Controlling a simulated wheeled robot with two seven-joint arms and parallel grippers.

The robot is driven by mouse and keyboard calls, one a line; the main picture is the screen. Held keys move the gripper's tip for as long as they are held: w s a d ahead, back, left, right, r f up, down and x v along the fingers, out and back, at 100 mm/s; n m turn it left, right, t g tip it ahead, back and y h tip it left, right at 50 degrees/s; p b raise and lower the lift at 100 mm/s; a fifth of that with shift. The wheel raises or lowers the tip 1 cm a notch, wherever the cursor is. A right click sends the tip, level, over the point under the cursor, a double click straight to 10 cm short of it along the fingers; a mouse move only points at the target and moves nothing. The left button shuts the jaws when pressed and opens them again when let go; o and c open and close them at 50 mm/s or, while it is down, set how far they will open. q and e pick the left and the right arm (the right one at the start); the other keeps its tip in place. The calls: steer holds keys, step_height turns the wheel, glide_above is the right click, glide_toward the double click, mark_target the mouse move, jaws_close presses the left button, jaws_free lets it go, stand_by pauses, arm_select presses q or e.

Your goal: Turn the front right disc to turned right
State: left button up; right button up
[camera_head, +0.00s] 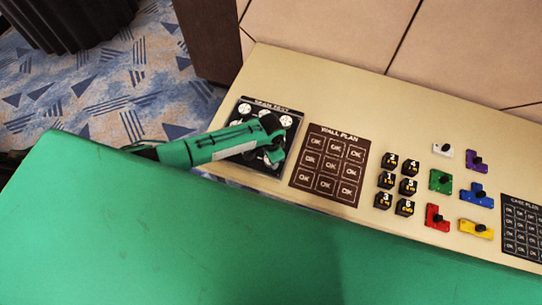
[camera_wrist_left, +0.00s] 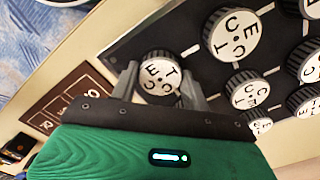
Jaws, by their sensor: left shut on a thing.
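The disc panel (camera_head: 228,143) lies at the left end of the cream table in the head view. My left arm reaches over it and hides most of its front discs. In the left wrist view, a white-topped dark disc with black letters (camera_wrist_left: 160,79) sits at the panel corner nearest the wall plan. My left gripper (camera_wrist_left: 160,88) has one finger on each side of this disc and is shut on it. In the head view the left gripper (camera_head: 275,153) is over the panel's right front part. My right gripper is not in view.
Other lettered discs (camera_wrist_left: 234,34) stand close beside the held one. The dark wall plan board (camera_head: 328,164) is right of the panel, followed by several black numbered cubes (camera_head: 408,187) and coloured knobbed pieces (camera_head: 440,181). A green surface (camera_head: 180,235) fills the foreground.

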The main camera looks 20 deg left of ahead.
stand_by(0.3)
arm_select(q)
steer(key=o, duration=1)
step_height(320, 180, up, 14)
steer(key=b, duration=0.2)
steer(key=shift+b, duration=0.4)
steer(key=shift+f, duration=0.15)
